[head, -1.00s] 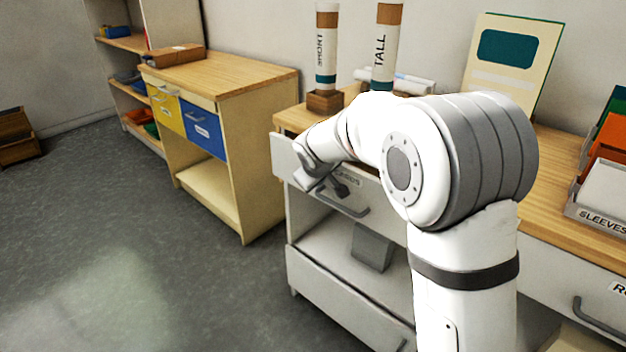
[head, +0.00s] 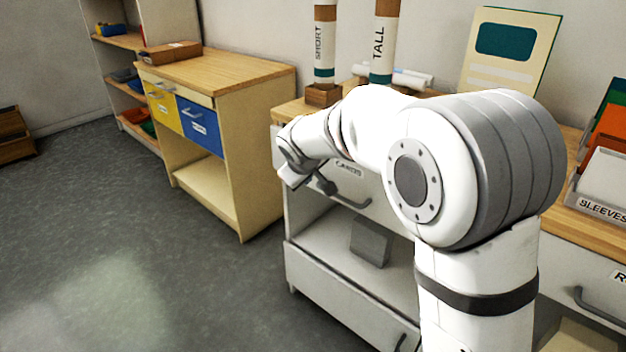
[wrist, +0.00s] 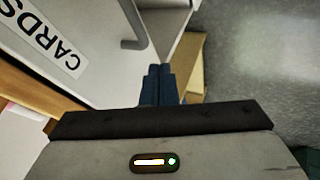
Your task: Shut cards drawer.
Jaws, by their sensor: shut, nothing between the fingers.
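The cards drawer (head: 375,187) is a pale grey front under the wooden tabletop, with a CARDS label and a grey bar handle (head: 350,200). Its front looks about flush with the cabinet; my arm hides part of it, so a small gap cannot be ruled out. In the wrist view the drawer front (wrist: 90,18) fills the upper left, with its label (wrist: 45,40) and handle (wrist: 133,30). My gripper (head: 328,188) is shut and empty at the drawer front, beside the handle. Its dark blue fingers (wrist: 158,80) show together in the wrist view; contact with the front is unclear.
Below the drawer is an open shelf holding a grey block (head: 370,243), above a lower drawer (head: 340,290). SHORT (head: 324,45) and TALL (head: 383,45) tubes stand on the tabletop. A sleeves tray (head: 600,208) is at right. Clear floor (head: 130,230) lies left.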

